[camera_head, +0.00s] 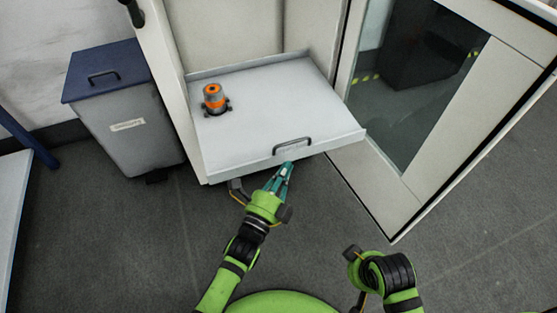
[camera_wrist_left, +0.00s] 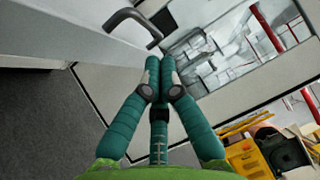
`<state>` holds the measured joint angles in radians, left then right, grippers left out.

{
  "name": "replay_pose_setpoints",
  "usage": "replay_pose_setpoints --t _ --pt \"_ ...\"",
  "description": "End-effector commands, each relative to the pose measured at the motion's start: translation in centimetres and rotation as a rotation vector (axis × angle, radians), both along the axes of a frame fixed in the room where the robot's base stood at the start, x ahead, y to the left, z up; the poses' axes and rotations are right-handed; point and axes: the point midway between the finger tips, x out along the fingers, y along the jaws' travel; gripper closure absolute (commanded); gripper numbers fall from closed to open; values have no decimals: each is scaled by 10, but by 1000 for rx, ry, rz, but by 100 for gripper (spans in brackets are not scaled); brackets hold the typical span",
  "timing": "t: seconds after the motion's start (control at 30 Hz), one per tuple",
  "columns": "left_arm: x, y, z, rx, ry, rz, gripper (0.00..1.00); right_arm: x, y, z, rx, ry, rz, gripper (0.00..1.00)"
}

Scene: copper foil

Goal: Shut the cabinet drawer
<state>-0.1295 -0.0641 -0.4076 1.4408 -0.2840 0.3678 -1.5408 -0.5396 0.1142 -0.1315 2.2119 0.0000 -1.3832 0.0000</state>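The cabinet drawer (camera_head: 265,105) is a white flat tray that stands pulled out of the white cabinet (camera_head: 225,40). Its front has a dark bar handle (camera_head: 292,143), which also shows at the top of the left wrist view (camera_wrist_left: 135,22). My left gripper (camera_head: 287,167) is just in front of the drawer front, slightly below the handle. In the left wrist view its teal fingers (camera_wrist_left: 159,65) meet at the tips with nothing between them. I cannot tell whether they touch the drawer. My right arm shows at the lower right, but its fingers do not.
An orange and grey cylinder (camera_head: 214,97) stands on the drawer. The glazed cabinet door (camera_head: 395,195) stands open on the right. A grey bin (camera_head: 130,125) with a blue lid is left of the cabinet. The floor in front is clear.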

Motion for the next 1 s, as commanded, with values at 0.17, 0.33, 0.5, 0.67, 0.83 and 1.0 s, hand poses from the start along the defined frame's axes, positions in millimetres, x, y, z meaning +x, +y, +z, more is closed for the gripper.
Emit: replay_pose_setpoints --t 0.17,0.33,0.5,0.67,0.83,1.0 --pt "23 10 4 4 -1 1 100 -1 0 5 0 -3 -1 100" --pt "31 13 6 2 1 2 100 -1 0 9 0 -4 -1 100" --pt "32 13 6 2 1 1 100 -1 -1 9 0 -3 -1 100" --pt "32 14 6 2 1 1 100 -1 -1 9 -1 -3 -1 100" --pt "35 15 6 2 0 1 100 -2 -1 7 -1 0 -2 100" --pt "47 19 5 3 -1 3 100 -3 -1 22 1 -16 -1 100"
